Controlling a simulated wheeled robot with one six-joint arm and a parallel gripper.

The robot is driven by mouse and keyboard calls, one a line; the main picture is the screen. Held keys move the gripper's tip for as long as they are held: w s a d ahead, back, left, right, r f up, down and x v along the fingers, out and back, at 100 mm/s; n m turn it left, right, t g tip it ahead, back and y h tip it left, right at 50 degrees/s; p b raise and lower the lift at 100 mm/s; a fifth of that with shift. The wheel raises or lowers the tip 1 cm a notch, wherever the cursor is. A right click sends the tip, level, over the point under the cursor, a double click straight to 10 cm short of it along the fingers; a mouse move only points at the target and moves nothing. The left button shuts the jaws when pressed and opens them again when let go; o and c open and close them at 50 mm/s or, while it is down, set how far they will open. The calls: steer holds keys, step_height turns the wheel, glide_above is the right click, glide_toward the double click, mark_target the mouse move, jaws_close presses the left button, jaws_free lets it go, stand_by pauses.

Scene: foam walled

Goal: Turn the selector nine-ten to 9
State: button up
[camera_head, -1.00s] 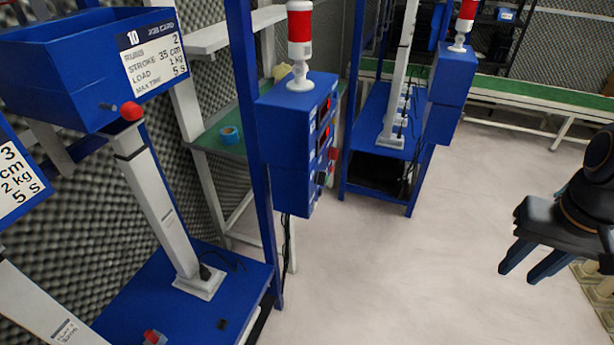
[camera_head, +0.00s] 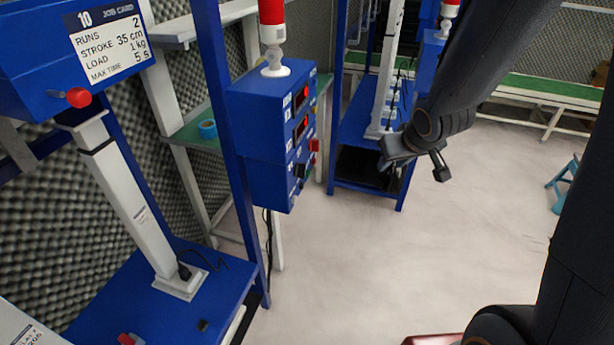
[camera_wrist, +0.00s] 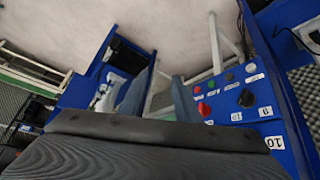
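The selector nine-ten appears to be the black knob (camera_wrist: 246,98) on the blue control box's panel in the wrist view. Labels reading 10 and 9 sit just below it; its pointer is too small to read. In the head view the blue control box (camera_head: 265,115) stands on a blue post, and a black knob (camera_head: 300,170) shows low on its right face. My gripper (camera_head: 418,163) is to the right of the box, apart from it and empty. In the wrist view its fingers (camera_wrist: 158,97) are spread, the right one near the panel's edge. It touches no knob.
A red button (camera_wrist: 204,109) sits beside the knob, with smaller buttons above. A red-and-white lamp (camera_head: 273,40) tops the box. A second blue stand (camera_head: 365,130) is behind my gripper. Floor between is clear.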

steer(key=w+a+f+n+t+y+b, duration=0.2)
steer(key=w+a+f+y, duration=0.15)
steer(key=w, duration=0.35)
steer(key=n+g+y+b, duration=0.3)
steer(key=n+y+b, duration=0.15)
steer(key=y, duration=0.85)
glide_toward(302, 171)
steer(key=x, duration=0.8)
steer(key=shift+w+m+p, duration=0.3)
steer(key=shift+m, duration=0.05)
steer(key=shift+d+f, duration=0.1)
jaws_close()
